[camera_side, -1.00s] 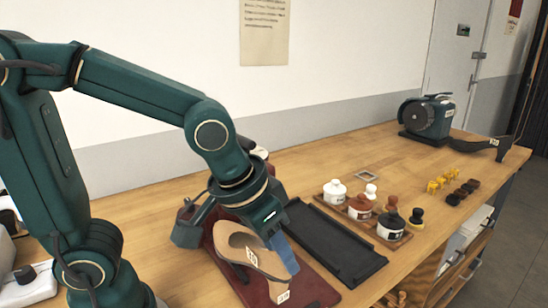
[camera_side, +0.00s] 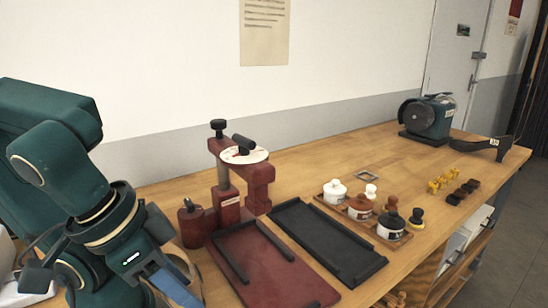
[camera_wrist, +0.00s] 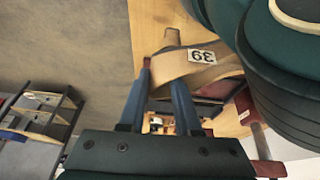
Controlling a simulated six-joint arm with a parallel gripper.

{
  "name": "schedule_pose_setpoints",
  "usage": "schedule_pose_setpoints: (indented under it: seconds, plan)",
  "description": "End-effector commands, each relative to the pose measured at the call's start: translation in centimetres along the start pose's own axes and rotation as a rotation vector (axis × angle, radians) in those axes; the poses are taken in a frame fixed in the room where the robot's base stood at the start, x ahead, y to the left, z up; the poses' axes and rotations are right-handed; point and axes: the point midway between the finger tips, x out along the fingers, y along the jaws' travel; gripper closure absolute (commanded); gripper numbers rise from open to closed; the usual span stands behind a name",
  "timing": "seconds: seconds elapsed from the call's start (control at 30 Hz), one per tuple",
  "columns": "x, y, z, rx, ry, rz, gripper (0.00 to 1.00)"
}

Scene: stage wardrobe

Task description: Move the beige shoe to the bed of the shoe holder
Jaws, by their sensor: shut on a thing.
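The beige shoe (camera_wrist: 182,70) carries a white label reading 39. In the wrist view, my gripper (camera_wrist: 160,78) is shut on it with blue fingers. In the side view, my gripper (camera_side: 176,284) is at the lower left, and only a small part of the shoe (camera_side: 183,257) shows behind it. The dark red shoe holder (camera_side: 228,200) stands right of my gripper, with a post and an overhanging arm topped by a pale disc. Its flat red bed (camera_side: 285,277) has black rails and is empty. My gripper and the shoe are left of the bed.
An empty black tray (camera_side: 330,240) lies right of the bed. A wooden caddy of bottles (camera_side: 360,215) stands beyond it.

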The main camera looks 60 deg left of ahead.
Motion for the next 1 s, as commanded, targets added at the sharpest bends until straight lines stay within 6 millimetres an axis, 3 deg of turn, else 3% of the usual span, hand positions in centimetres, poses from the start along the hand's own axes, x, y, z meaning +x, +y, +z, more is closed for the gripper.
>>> schedule_pose_setpoints:
  seconds: [0.57, 1.0]
  plan:
    - [0.1, 0.0, 0.3, 0.001, 0.003, 0.0, 1.0]
    - [-2.6, 1.4, -0.8, 0.002, 0.003, 0.001, 1.0]
